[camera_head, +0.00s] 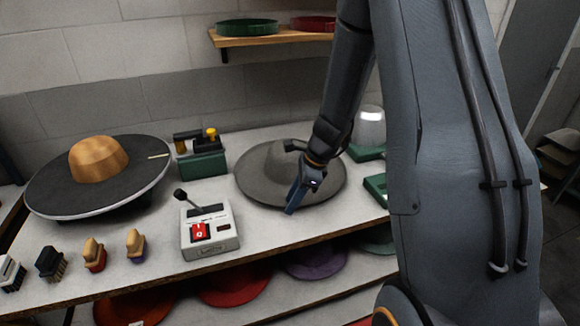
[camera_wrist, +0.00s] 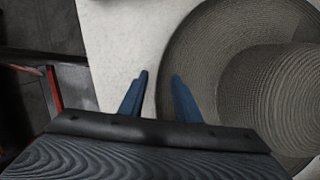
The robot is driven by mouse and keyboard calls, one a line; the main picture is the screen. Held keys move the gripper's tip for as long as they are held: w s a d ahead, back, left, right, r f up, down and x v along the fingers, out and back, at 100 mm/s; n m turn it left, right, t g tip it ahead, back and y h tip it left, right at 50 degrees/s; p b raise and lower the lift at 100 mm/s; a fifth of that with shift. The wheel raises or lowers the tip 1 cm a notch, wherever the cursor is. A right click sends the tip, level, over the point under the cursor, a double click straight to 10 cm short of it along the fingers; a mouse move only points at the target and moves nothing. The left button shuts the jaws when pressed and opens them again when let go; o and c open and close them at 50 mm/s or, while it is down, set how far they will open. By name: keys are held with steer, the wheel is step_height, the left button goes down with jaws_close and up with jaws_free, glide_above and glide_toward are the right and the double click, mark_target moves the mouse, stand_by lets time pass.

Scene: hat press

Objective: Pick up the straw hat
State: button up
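The straw hat (camera_head: 325,183) is grey, with a wide round brim and a domed crown, and lies on the white table. In the wrist view the straw hat (camera_wrist: 270,80) fills the right side, its woven rings clear and its crown at the far right. My gripper (camera_head: 290,211) is over the front part of the brim in the head view. In the wrist view my gripper (camera_wrist: 160,77) has two blue fingers apart, with a gap between them. The right finger overlaps the brim's edge and the left one is over bare table. I cannot tell whether either touches the hat. Part of the crown is behind my arm.
A hat press with a wooden block (camera_head: 98,158) stands at the left. A control box (camera_head: 209,232) with a lever is left of the hat. A green caddy (camera_head: 203,163) is behind it. Brushes (camera_head: 95,256) line the front left. Coloured hats (camera_head: 232,285) lie on the lower shelf.

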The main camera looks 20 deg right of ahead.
jaws_close()
steer(key=shift+r, duration=0.1)
step_height(320, 180, up, 10)
steer(key=b, duration=0.1)
steer(key=shift+b, duration=0.3)
stand_by(0.4)
stand_by(2.1)
